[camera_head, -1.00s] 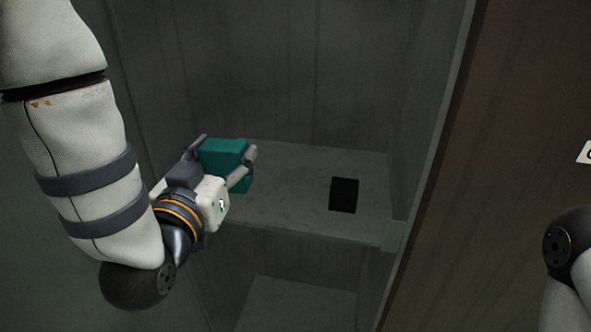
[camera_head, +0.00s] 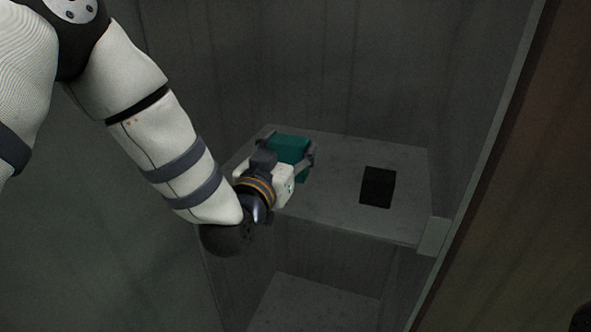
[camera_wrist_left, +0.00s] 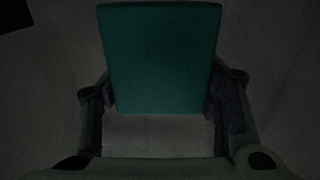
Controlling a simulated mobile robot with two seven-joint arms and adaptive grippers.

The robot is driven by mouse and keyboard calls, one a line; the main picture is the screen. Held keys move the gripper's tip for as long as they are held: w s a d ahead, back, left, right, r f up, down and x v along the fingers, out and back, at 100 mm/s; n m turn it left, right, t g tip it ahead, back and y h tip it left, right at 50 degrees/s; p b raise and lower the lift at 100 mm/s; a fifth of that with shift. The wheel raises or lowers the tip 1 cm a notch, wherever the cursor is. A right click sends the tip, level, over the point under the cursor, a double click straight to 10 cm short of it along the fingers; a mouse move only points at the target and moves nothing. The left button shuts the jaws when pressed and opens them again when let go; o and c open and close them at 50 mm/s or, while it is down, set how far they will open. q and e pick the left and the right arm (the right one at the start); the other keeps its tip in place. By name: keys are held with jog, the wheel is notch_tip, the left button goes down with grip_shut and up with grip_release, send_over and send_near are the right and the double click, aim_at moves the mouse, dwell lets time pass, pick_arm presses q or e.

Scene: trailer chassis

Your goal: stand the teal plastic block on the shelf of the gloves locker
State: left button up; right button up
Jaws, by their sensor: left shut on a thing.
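The teal plastic block (camera_head: 291,150) is between the fingers of my left gripper (camera_head: 289,158), which is shut on it. In the left wrist view the teal block (camera_wrist_left: 160,58) fills the upper middle, with a finger of the left gripper (camera_wrist_left: 165,105) at each side. The locker shelf (camera_head: 335,215) is a grey board inside the open locker. The block shows over the left part of the shelf; I cannot tell whether it touches the board. My right gripper is not in view.
A lower compartment (camera_head: 310,300) lies below. A brown door or panel (camera_head: 500,220) borders the locker on the right.

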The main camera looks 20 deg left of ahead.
pick_arm(q)
jog(key=shift+w+d+f+b, duration=0.15)
jog(key=shift+d+f+b, duration=0.05)
jog(key=shift+f, duration=0.75)
jog(key=shift+w+d+f+b, duration=0.1)
jog(key=shift+d+f+b, duration=0.05)
jog(key=shift+f, duration=0.75)
jog(key=shift+f, duration=0.15)
jog(key=o, duration=1.3)
